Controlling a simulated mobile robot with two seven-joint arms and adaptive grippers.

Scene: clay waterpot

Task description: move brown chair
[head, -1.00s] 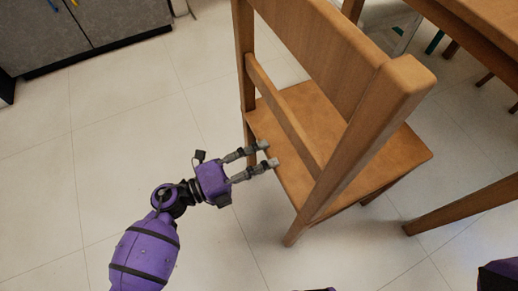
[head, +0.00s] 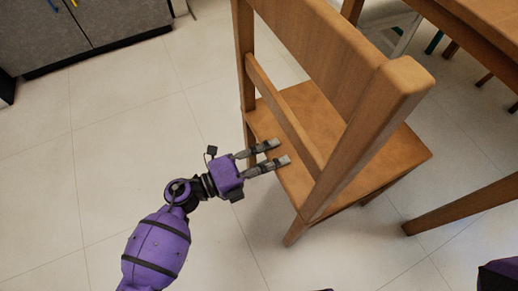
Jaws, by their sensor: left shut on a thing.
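The brown chair (head: 385,160) is a wooden chair standing upright on the floor at the right of the head view. Its backrest (head: 318,48) is towards me and its seat shows through the gap below the rail. My left gripper (head: 281,152) reaches in from the left at the rear edge of the seat, between the back posts and below the lower rail. It is shut on the chair there, with its two fingers a little apart; the exact contact is hard to see. My right gripper is not in view.
A wooden table (head: 482,28) stands at the upper right, with a leg (head: 462,207) close to the chair's right side. A grey cabinet (head: 85,30) stands at the upper left. The tiled floor (head: 110,130) at the left is clear.

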